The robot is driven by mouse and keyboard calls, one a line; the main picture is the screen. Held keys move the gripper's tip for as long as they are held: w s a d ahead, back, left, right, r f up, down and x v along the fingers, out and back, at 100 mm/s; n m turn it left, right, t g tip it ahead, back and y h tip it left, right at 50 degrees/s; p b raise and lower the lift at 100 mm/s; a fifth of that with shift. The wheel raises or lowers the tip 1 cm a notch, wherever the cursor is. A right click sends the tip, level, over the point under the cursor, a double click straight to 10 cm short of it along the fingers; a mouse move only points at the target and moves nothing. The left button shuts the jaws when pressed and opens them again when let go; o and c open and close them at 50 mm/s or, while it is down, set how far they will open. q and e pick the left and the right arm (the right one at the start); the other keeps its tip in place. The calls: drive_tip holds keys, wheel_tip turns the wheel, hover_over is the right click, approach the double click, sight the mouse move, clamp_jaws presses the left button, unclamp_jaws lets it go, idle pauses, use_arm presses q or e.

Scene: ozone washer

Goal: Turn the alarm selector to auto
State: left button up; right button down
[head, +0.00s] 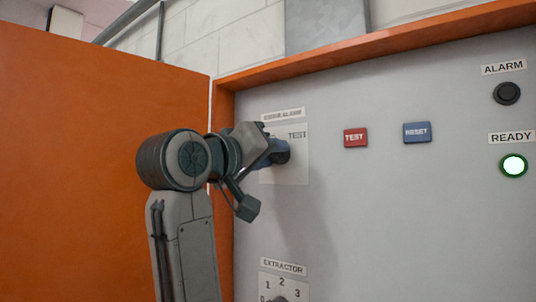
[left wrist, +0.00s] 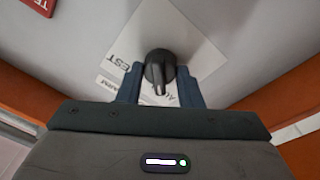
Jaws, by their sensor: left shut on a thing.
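The alarm selector is a dark round knob (left wrist: 160,68) on a pale plate (head: 298,172) at the upper left of the grey panel. "TEST" shows at the plate's upper right in the head view. In the left wrist view the knob's pale pointer mark aims down the picture, close to the partly hidden letters "AU". My left gripper (head: 276,153) reaches the knob from the left and is shut on it. Its two blue fingers (left wrist: 160,84) stand on either side of the knob. The gripper covers part of the plate. My right gripper is not in view.
Red TEST (head: 355,137) and blue RESET (head: 417,132) buttons sit to the right. A dark alarm lamp (head: 507,93) and a lit green ready lamp (head: 513,165) are farther right. An extractor knob (head: 278,299) is below. An orange panel (head: 90,165) stands close on the left.

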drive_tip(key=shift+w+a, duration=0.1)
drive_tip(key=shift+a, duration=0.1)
use_arm(q)
drive_tip(key=o, duration=0.8)
drive_tip(key=shift+o, duration=0.9)
drive_tip(key=shift+w+d, duration=0.15)
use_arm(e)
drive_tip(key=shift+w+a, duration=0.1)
use_arm(q)
drive_tip(key=b+v, duration=0.3)
drive_tip(key=v, duration=0.7)
drive_tip(key=shift+s+a+b, duration=0.25)
drive_tip(key=shift+s+b, duration=0.05)
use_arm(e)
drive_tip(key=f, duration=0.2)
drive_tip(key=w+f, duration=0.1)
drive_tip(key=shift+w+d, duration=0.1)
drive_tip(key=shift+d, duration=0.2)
use_arm(q)
drive_tip(key=shift+f, duration=0.15)
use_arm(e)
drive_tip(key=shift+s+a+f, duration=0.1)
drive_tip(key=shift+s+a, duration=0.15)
